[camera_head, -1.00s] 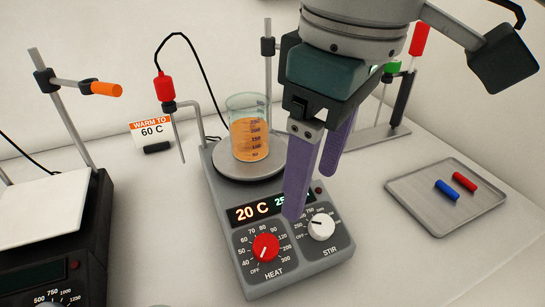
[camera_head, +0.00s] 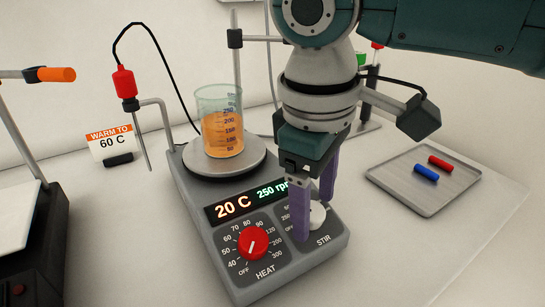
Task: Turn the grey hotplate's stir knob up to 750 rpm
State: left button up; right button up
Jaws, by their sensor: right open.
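The grey hotplate (camera_head: 192,205) stands in the middle of the bench. Its display (camera_head: 250,199) reads 20 C and 250 rpm. The white stir knob (camera_head: 318,215) sits at the right of its front panel and is partly hidden by my right gripper (camera_head: 313,222). That gripper points down with its purple fingers apart, one in front of the knob and one behind or beside it; I cannot tell whether they touch it. The pointer of the stir knob is hidden. The red heat knob (camera_head: 253,243) is to the left. My left gripper is not in view.
A beaker of orange liquid (camera_head: 222,135) stands on the hotplate's round plate. A red-topped probe (camera_head: 124,83) hangs on a stand beside it. A "WARM TO 60 C" card (camera_head: 110,142) is behind left. A metal tray (camera_head: 400,187) with red and blue bars lies right. A black device (camera_head: 35,250) stands left.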

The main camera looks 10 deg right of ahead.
jog(key=shift+f, duration=0.1)
grip_shut()
dwell(0.6)
